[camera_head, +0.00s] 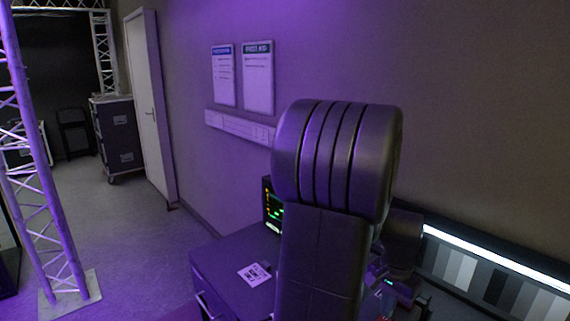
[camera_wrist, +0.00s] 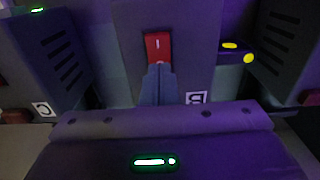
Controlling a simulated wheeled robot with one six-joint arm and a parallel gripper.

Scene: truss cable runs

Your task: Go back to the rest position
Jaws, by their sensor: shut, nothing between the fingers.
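In the wrist view my gripper (camera_wrist: 159,70) is shut, with its narrow fingers together and nothing between them. The fingertips overlap the lower part of a red rocker switch (camera_wrist: 157,45) marked with a white line. The switch sits on a grey panel (camera_wrist: 195,30). I cannot tell whether the tips touch it. In the head view my own arm fills the middle and hides much of what lies behind it; the gripper cannot be made out there.
A dark cabinet (camera_head: 215,270) carries a printed card (camera_head: 254,274) and a small green-lit display (camera_head: 272,212). A screen with grey bars (camera_head: 490,280) stands at right. A truss post (camera_head: 40,170) is at left, a wheeled case (camera_head: 118,135) behind. Floor between post and cabinet is clear.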

